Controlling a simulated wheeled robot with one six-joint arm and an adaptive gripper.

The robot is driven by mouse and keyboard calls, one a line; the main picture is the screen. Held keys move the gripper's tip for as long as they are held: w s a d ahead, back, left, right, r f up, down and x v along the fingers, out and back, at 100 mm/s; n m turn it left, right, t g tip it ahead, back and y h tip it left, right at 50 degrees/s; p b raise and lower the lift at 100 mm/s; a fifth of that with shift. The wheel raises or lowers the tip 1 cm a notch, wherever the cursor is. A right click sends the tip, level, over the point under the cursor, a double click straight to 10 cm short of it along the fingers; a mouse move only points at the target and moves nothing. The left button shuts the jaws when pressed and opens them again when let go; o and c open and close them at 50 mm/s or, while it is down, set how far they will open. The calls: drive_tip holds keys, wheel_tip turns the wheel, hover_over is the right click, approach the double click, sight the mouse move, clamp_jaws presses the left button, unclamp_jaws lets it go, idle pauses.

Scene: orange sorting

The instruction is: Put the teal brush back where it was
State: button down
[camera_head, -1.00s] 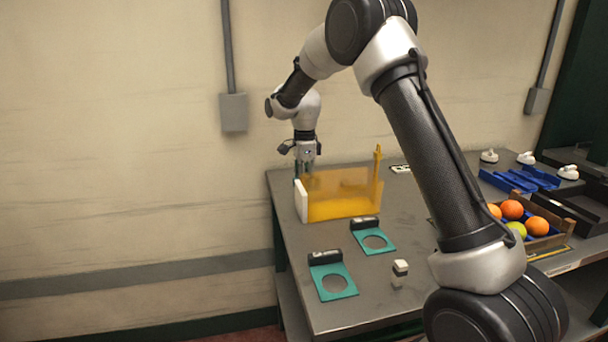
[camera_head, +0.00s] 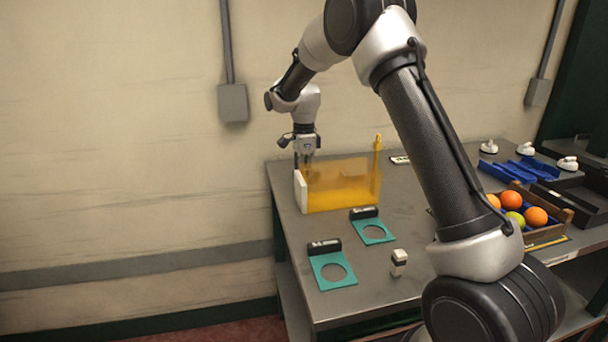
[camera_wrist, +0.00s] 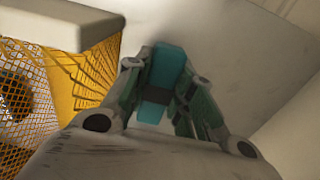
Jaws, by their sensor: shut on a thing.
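My gripper (camera_head: 306,156) points down behind the yellow see-through guard at the far left part of the table. In the wrist view my gripper (camera_wrist: 158,95) is shut on the teal brush (camera_wrist: 166,68), with a finger on each side of it. The brush is above or against a grey surface; I cannot tell whether it touches. In the head view the brush is hidden behind the guard and fingers.
The yellow guard (camera_head: 342,187) with its white end block (camera_head: 300,192) stands close to my gripper. Two teal plates with round holes (camera_head: 341,283) (camera_head: 380,240), a small white-and-dark block (camera_head: 399,258) and a crate of oranges (camera_head: 567,219) are on the table (camera_head: 300,310).

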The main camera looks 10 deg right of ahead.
drive_tip(key=shift+f, duration=0.6)
idle(0.4)
drive_tip(key=c, duration=1.1)
unclamp_jaws()
drive_tip(key=shift+c, duration=0.2)
drive_tip(key=shift+o, duration=0.2)
drive_tip(key=o, duration=0.4)
drive_tip(key=shift+c, duration=0.2)
drive_tip(key=shift+r, duration=4)
